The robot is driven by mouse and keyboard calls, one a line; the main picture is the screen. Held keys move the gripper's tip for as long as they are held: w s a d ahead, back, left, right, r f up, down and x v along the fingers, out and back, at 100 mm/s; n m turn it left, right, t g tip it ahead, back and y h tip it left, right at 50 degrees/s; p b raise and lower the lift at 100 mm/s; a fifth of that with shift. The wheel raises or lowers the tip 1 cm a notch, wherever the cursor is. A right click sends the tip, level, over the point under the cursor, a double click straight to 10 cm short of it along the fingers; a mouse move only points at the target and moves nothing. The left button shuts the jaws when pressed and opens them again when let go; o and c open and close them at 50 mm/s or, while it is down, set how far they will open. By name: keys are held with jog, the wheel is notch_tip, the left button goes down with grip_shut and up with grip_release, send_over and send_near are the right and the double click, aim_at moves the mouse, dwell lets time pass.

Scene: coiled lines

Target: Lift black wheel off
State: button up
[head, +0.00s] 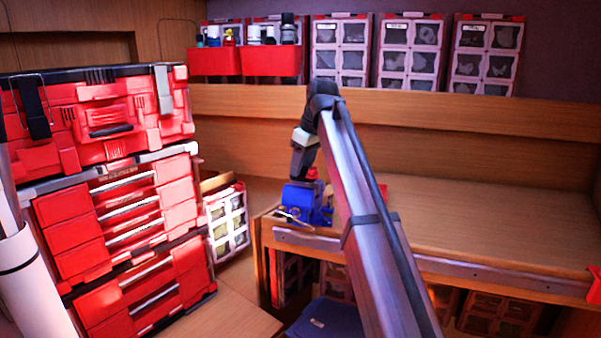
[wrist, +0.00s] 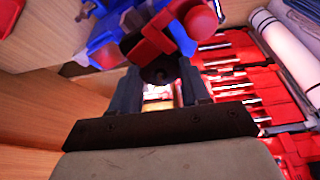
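The black wheel (wrist: 157,65) shows in the wrist view as a dark round piece against the red part (wrist: 165,28) of a blue vise-like device (wrist: 105,38). My gripper (wrist: 160,80) points at it, with its two dark fingers apart and their tips at either side of the wheel. Whether the fingers press on the wheel or only stand around it cannot be told. In the head view, the blue device (head: 306,204) sits at the bench's left front corner, and my gripper (head: 303,172) is right above it. The wheel cannot be made out there.
The wooden bench (head: 480,215) is clear to the right, with a metal strip along its front edge. Stacked red toolboxes (head: 110,190) stand at the left. A case with clear compartments (head: 228,225) stands between them. A white roll (head: 32,285) is at the far left.

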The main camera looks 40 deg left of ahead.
jog(key=c, duration=0.5)
jog(key=shift+r, duration=0.2)
jog(key=shift+r, duration=2.1)
